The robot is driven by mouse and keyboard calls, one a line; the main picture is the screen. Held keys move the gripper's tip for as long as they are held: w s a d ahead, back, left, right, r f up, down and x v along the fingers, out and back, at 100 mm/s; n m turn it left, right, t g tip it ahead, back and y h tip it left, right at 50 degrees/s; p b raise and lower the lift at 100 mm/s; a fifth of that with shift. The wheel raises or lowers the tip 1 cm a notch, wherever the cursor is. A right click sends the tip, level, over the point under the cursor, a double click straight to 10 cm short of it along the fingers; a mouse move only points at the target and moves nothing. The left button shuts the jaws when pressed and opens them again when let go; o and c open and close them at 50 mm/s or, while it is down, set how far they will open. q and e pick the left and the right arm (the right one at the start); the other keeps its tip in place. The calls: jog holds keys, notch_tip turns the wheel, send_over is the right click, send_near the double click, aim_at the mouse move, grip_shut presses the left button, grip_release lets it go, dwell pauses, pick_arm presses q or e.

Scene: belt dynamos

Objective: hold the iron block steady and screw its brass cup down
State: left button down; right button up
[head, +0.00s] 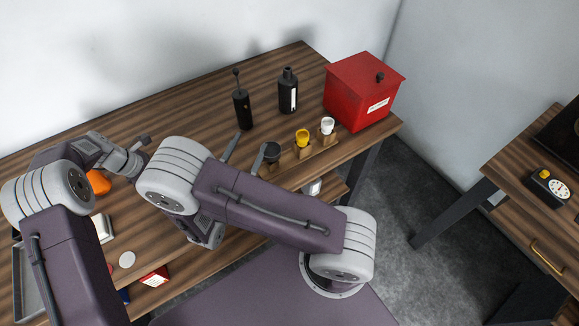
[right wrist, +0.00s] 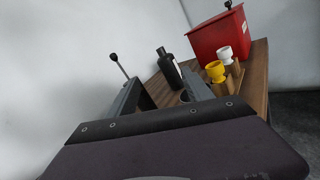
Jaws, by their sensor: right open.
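I cannot make out an iron block with a brass cup for certain in either view. A yellow cup (head: 302,138) stands in a wooden rack between a dark cup (head: 271,151) and a white cup (head: 327,125). The yellow cup (right wrist: 215,71) and white cup (right wrist: 225,53) also show in the right wrist view. My right gripper (head: 243,152) is open, its fingers wide apart, with the dark cup by its right finger. My left gripper (head: 142,146) is over the table's left part, beside an orange thing (head: 99,182) partly hidden by my arm. Its jaw opening is unclear.
A black lever-topped cylinder (head: 242,108), a black bottle (head: 288,92) and a red lidded box (head: 359,92) stand at the back. A grey tray (head: 20,284), white disc (head: 127,259) and red-white box (head: 155,277) lie front left. The back-left tabletop is clear.

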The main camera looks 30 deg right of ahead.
jog(key=s+d+m+g+h, duration=0.1)
jog(key=s+d+m+g, duration=0.5)
jog(key=s+m+g, duration=0.6)
jog(key=shift+m+g, duration=0.3)
jog(key=shift+g, duration=0.6)
jog(key=shift+d+f, duration=0.1)
jog(key=shift+d, duration=0.05)
